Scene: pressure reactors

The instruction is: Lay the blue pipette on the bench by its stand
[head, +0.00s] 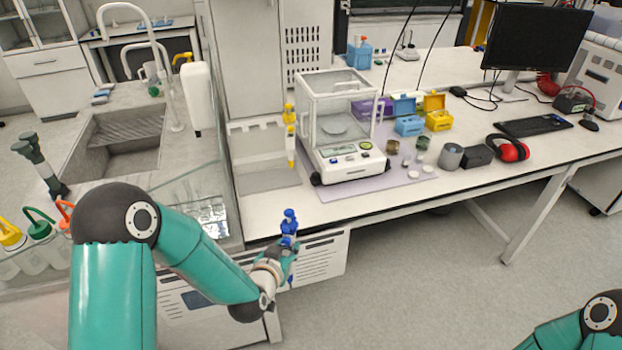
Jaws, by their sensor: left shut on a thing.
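The blue pipette (289,222) is held upright in my left gripper (287,252), which is shut on its body. It is in front of the bench's front edge, with a drawer front behind it in the picture. The gripper's fingers are small and partly hidden by the wrist and pipette. The clear pipette stand (262,178) stands on the bench (270,214) behind the gripper. A yellow pipette (290,140) hangs at its right side. My right gripper is out of view; only part of that arm shows at the bottom right.
A bare strip of bench lies in front of the stand. Red ear muffs (513,148) lie farther right.

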